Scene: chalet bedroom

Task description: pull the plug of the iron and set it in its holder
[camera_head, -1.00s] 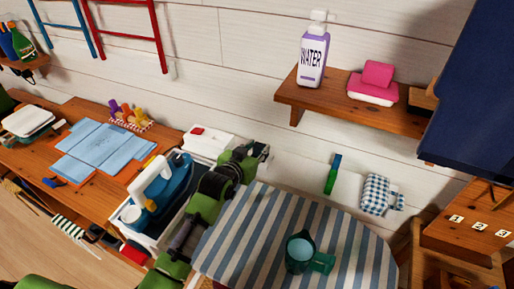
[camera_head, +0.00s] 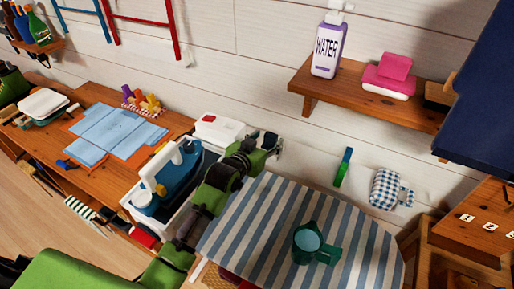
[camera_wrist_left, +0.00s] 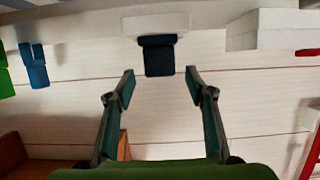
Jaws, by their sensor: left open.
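The iron (camera_head: 182,178), blue with a white handle, sits in a white tray at the left end of the striped ironing board. In the left wrist view a dark blue plug (camera_wrist_left: 159,58) sits in a white socket on the plank wall. My left gripper (camera_head: 268,143) is close to the wall behind the board. In the wrist view its open, empty fingers (camera_wrist_left: 160,78) stand either side of the plug's line, with the plug just beyond the tips. I cannot tell which thing is the plug's holder. My right gripper is not in view.
The striped board (camera_head: 255,225) carries a teal mug-like thing (camera_head: 308,243). A white box with a red mark (camera_head: 218,130) stands left of my gripper. A green and blue piece (camera_head: 342,168) hangs on the wall.

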